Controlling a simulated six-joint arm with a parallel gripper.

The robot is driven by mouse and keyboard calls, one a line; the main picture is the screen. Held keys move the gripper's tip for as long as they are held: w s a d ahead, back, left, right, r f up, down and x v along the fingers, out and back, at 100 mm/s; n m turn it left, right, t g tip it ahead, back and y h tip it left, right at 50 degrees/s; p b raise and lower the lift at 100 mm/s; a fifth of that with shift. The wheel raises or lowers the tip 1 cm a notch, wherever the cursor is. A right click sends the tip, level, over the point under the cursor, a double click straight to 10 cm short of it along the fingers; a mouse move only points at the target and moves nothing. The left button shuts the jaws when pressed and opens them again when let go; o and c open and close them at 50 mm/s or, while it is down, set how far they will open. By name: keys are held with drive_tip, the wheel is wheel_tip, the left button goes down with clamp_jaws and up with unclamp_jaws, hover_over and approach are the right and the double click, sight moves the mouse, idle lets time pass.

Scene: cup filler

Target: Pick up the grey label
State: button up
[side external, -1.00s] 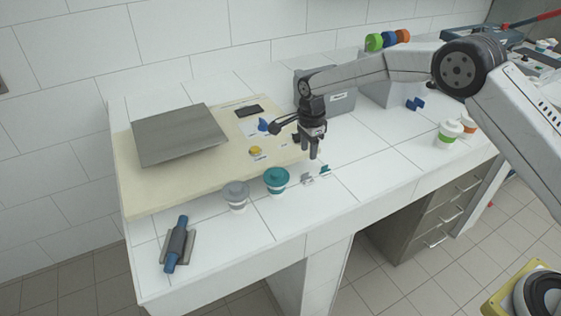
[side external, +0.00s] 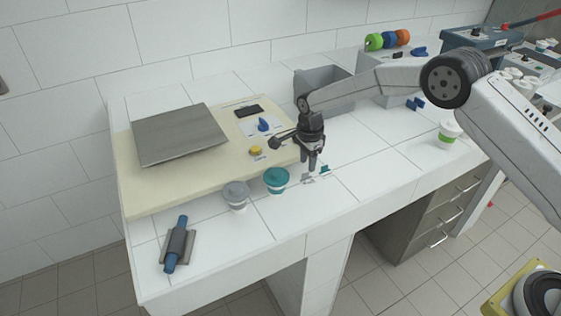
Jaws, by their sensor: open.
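The grey label (side external: 307,179) is a small grey piece on the white counter, right of the teal-lidded cup. A small teal label (side external: 325,169) lies just behind and right of it. My gripper (side external: 311,167) points down, open and empty, its fingertips close above the grey label. I cannot tell whether the fingertips are lower than the label's top edge, and they partly cover the space around it.
A teal-lidded cup (side external: 276,181) and a grey-lidded cup (side external: 236,195) stand left of the labels. A cream board (side external: 150,195) with a grey plate (side external: 178,134) lies behind. A grey bin (side external: 322,84) stands behind my arm. A blue roller (side external: 175,245) is at front left.

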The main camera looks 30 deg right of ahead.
sight(308, 178)
drive_tip(key=shift+f, duration=1.9)
clamp_jaws()
